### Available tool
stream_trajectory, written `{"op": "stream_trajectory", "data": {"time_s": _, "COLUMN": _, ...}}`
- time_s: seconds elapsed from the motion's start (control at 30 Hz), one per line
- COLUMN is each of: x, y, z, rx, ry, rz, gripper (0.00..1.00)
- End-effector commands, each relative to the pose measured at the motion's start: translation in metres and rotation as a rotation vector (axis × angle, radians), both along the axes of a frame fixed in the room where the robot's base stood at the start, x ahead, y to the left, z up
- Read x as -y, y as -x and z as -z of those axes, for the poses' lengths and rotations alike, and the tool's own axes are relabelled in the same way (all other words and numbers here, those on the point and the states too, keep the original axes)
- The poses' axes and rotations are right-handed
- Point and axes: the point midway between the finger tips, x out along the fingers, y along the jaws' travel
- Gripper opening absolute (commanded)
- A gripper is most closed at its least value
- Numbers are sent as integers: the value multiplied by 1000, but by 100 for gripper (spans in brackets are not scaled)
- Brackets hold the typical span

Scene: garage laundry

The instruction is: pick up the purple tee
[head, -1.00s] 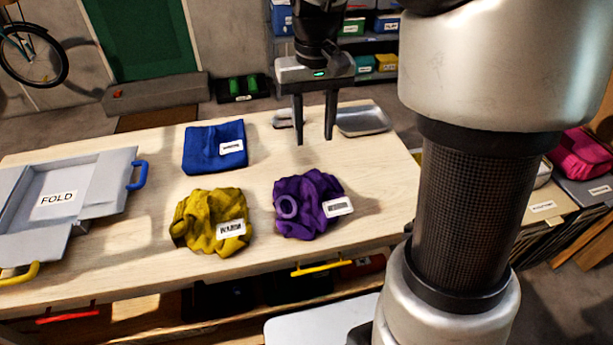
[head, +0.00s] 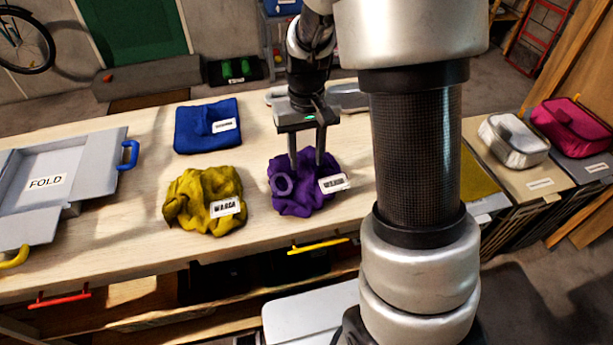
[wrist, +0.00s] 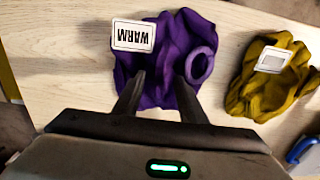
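The purple tee (head: 297,201) lies crumpled on the wooden table, with a white tag on its right side and a ring-shaped roll on its left. It also shows in the wrist view (wrist: 150,92), where the tag reads WARM. My gripper (head: 306,163) is over the tee, pointing down, with its two fingers apart. In the wrist view my gripper's fingertips (wrist: 158,75) overlap the purple cloth with cloth visible between them. Whether the tips touch the cloth I cannot tell.
A crumpled yellow garment (head: 192,208) lies left of the tee, and a folded blue cloth (head: 192,130) lies behind it. A grey folding board (head: 95,160) marked FOLD is at the far left. A metal tray (head: 349,99) sits at the back. Bare table surrounds the tee.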

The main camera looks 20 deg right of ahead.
Motion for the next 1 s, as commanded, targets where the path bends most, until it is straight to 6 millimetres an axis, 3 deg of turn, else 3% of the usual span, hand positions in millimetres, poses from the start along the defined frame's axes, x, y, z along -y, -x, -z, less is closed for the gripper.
{"op": "stream_trajectory", "data": {"time_s": 0.1, "x": 0, "y": 0, "z": 13, "rx": -1, "ry": 0, "rz": 0, "gripper": 38}}
{"op": "stream_trajectory", "data": {"time_s": 0.37, "x": 0, "y": 0, "z": 15, "rx": 0, "ry": 0, "rz": 0, "gripper": 38}}
{"op": "stream_trajectory", "data": {"time_s": 0.6, "x": 0, "y": 0, "z": 14, "rx": 0, "ry": 0, "rz": 0, "gripper": 0}}
{"op": "stream_trajectory", "data": {"time_s": 1.0, "x": 0, "y": 0, "z": 11, "rx": 2, "ry": 0, "rz": 0, "gripper": 0}}
